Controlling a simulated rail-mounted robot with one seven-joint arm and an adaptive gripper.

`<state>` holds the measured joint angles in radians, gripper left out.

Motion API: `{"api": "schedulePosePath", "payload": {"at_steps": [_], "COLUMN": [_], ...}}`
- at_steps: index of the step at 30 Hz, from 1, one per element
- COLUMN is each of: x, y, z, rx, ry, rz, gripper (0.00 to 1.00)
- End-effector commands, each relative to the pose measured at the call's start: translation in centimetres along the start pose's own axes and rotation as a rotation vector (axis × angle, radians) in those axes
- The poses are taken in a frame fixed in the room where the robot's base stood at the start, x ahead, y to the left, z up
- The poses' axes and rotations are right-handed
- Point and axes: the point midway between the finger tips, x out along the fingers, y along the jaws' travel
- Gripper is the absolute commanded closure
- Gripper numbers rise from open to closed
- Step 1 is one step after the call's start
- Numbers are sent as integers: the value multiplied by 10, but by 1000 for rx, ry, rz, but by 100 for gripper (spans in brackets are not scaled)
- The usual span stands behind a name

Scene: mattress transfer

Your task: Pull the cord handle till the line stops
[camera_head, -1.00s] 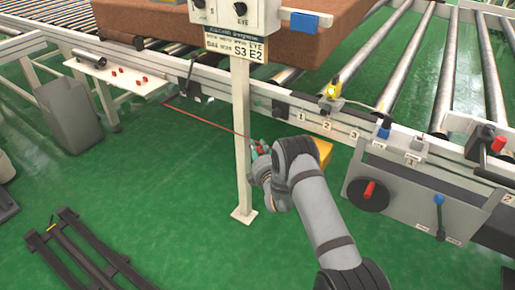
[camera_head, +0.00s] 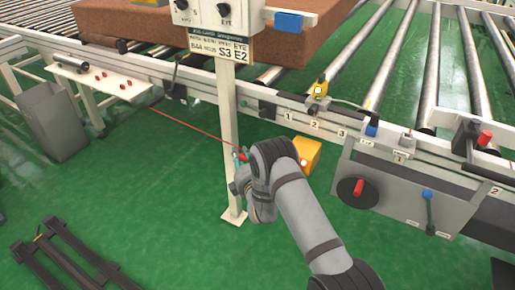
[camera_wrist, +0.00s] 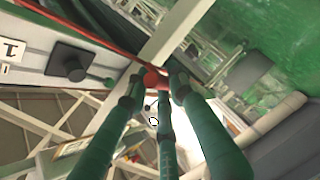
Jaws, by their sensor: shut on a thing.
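The red cord (camera_head: 196,130) runs taut in a straight line from below the roller conveyor's side rail to my gripper (camera_head: 240,155), passing the white post. In the wrist view, my gripper's green fingers (camera_wrist: 158,84) close around the red cord handle (camera_wrist: 153,78). The cord also shows there, running off to the upper left. The fingers cover part of the handle. In the head view my gripper is just right of the post, above the green floor, and my wrist hides part of it.
The white post (camera_head: 229,125) carries a control box (camera_head: 217,12) and stands close beside my gripper. A yellow box (camera_head: 312,150) is right of my wrist. A crank panel (camera_head: 400,200) is farther right. A dark slatted frame (camera_head: 65,262) lies lower left. Open green floor lies between.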

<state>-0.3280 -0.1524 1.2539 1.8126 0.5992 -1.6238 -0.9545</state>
Motion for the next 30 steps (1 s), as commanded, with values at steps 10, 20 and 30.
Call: {"api": "schedulePosePath", "payload": {"at_steps": [10,20,30], "x": [-7,-6,-9], "y": [-7,-7,-6], "z": [-18,-16,-14], "rx": [4,1,1], "ry": [17,14,11], "rz": [-11,-11,-11], "gripper": [100,59,59]}}
